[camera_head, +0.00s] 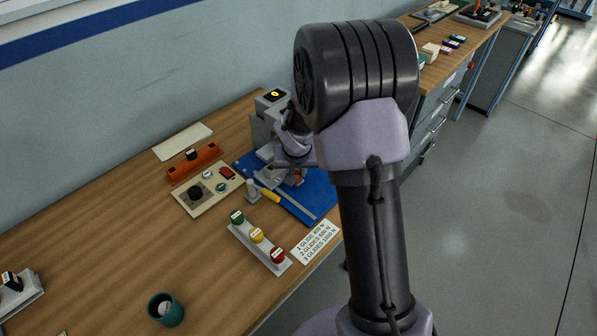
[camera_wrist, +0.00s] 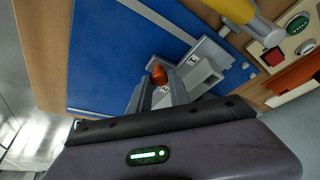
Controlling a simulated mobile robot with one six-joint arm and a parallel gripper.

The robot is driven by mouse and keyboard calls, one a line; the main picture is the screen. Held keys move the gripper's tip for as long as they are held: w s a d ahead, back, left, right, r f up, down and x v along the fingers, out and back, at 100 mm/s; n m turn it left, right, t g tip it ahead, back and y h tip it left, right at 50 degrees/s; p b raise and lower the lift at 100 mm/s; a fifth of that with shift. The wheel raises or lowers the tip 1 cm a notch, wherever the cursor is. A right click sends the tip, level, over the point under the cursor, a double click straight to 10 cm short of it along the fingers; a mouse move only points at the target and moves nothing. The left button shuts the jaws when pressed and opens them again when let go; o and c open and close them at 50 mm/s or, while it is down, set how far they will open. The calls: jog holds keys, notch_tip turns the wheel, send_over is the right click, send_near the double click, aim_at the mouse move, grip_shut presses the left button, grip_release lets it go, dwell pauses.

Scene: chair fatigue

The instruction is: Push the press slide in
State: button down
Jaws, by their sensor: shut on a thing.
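The grey press (camera_head: 265,128) stands on a blue mat (camera_head: 313,188), partly hidden behind my arm in the head view. In the wrist view, a grey slide-like block (camera_wrist: 203,73) with small labels lies on the blue mat (camera_wrist: 105,60). My gripper (camera_wrist: 160,88) is at this block, its fingers shut on a small orange knob (camera_wrist: 158,74). I cannot tell how far in the slide sits. In the head view, my arm covers most of the gripper and the slide.
A control panel (camera_head: 207,190) with buttons, an orange-red holder (camera_head: 193,164), a rack with green, yellow and red caps (camera_head: 259,243) and a green cup (camera_head: 165,309) stand on the bench. A text card (camera_head: 316,242) lies in front.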

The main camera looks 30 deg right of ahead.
jog(key=c, duration=1.2)
grip_release()
jog(key=shift+w+a, duration=0.1)
jog(key=shift+w, duration=0.2)
jog(key=shift+s, duration=0.1)
jog(key=p+v, duration=0.6)
jog(key=v, duration=1.1)
jog(key=shift+s+r, duration=0.15)
jog(key=shift+a+r, duration=0.1)
jog(key=s+a+r+y, duration=0.1)
jog(key=s+a+r, duration=0.3)
jog(key=s, duration=0.3)
jog(key=s+a+r+t+y, duration=0.1)
jog(key=s+a+r, duration=0.3)
jog(key=s, duration=0.3)
jog(key=s+a+r+y, duration=0.1)
jog(key=s+a+r, duration=0.2)
jog(key=s+a, duration=0.3)
jog(key=shift+s+a+r+n+t+y, duration=0.2)
jog(key=shift+s+r+n+t+y, duration=0.15)
jog(key=shift+s, duration=0.7)
